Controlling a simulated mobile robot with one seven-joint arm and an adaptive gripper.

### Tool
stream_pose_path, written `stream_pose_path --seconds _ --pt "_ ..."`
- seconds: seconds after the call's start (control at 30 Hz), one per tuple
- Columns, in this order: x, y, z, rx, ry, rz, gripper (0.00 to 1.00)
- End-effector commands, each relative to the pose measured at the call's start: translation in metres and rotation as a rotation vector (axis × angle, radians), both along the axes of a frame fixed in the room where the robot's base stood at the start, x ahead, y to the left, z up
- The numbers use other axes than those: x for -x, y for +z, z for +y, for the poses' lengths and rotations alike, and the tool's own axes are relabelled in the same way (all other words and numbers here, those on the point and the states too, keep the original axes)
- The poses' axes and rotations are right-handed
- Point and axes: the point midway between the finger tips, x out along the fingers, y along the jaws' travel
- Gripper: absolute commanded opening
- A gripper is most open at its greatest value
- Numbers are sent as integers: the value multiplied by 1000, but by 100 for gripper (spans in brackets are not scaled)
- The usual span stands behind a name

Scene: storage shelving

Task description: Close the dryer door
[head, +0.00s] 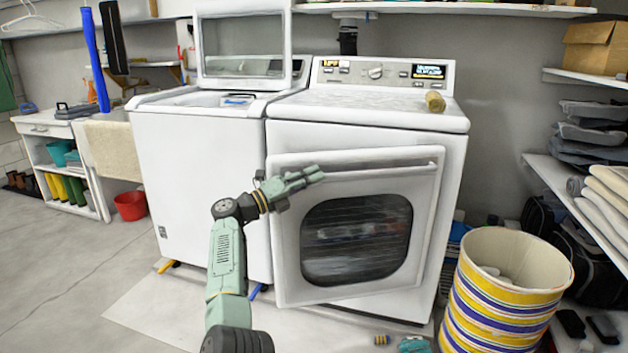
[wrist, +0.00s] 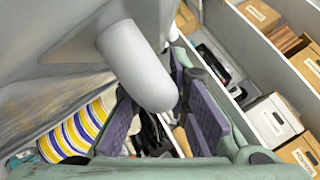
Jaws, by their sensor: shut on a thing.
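The white dryer (head: 372,103) stands at the centre of the head view. Its dryer door (head: 425,215), with a dark window, stands partly open, its left side out from the dryer front. A long bar handle (head: 400,163) runs across the door's top. My gripper (head: 316,174) is at the left part of this handle. In the wrist view, the pale rounded handle (wrist: 135,60) lies between the purple-padded fingers of my gripper (wrist: 168,112), which is shut on it. The exact contact is partly hidden by the fingers.
A striped bin (head: 505,290) stands right of the dryer, close to the door's right side. A white washer (head: 200,180) with its lid up stands at left. Shelves with folded cloth (head: 605,200) are at right. The floor in front at left is clear.

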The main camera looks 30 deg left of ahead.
Motion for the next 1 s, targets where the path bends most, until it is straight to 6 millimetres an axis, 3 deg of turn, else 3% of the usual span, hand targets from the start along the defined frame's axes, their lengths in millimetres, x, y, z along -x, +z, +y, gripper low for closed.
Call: stream_pose_path --seconds 0.2,0.23,0.5,0.83,1.0 --pt "0 1 -1 -1 -1 -1 0" --pt "0 1 -1 -1 -1 -1 17" --pt "0 0 -1 0 -1 0 35" --pt "1 0 1 0 0 0 36" --pt "17 -5 11 1 1 1 36"
